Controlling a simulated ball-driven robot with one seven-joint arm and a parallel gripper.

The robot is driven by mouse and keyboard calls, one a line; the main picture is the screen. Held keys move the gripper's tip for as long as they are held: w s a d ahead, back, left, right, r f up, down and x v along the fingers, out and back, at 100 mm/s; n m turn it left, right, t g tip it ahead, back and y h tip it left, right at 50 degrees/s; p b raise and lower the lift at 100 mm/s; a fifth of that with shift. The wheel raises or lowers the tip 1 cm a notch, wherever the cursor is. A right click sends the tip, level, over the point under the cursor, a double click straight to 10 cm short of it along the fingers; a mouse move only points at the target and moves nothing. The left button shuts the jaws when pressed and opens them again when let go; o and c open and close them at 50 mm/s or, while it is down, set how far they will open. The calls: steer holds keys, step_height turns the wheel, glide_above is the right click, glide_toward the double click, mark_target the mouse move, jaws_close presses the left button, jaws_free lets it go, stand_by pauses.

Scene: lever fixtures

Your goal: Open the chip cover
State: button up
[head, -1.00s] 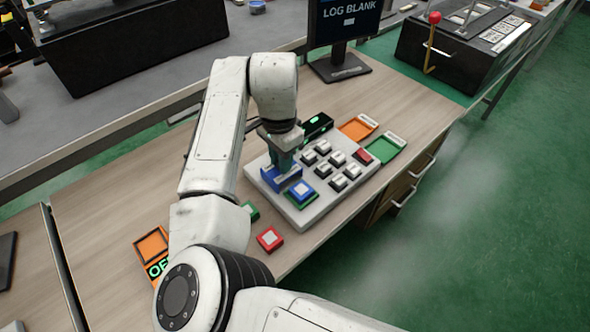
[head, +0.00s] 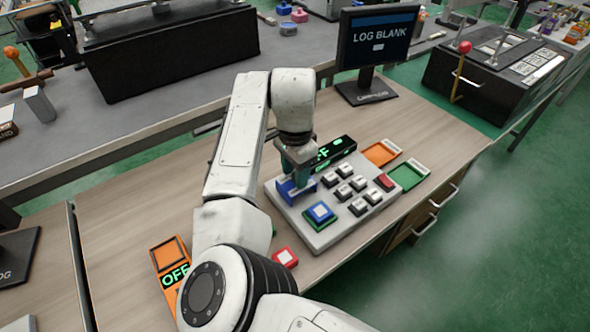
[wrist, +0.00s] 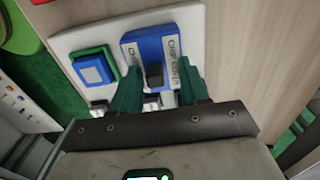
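The blue chip cover (wrist: 150,48), with white lettered strips along its sides and a dark handle (wrist: 153,75), lies on the pale panel in the wrist view. It also shows in the head view (head: 288,190), partly hidden by my gripper. My gripper (wrist: 160,78) has green fingers, one on each side of the dark handle. The fingers stand apart, and a gap shows at least on the right side of the handle. In the head view my gripper (head: 299,178) points down at the cover.
A blue square button on a green base (head: 319,213) sits beside the cover. Several black-and-white keys (head: 352,185) and a black display box (head: 335,150) are close by. Orange (head: 381,153) and green (head: 407,176) trays lie right; a red block (head: 285,257) lies in front.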

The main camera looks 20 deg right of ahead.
steer(key=shift+r, duration=0.1)
step_height(320, 180, up, 11)
stand_by(0.4)
steer(key=shift+f, duration=0.2)
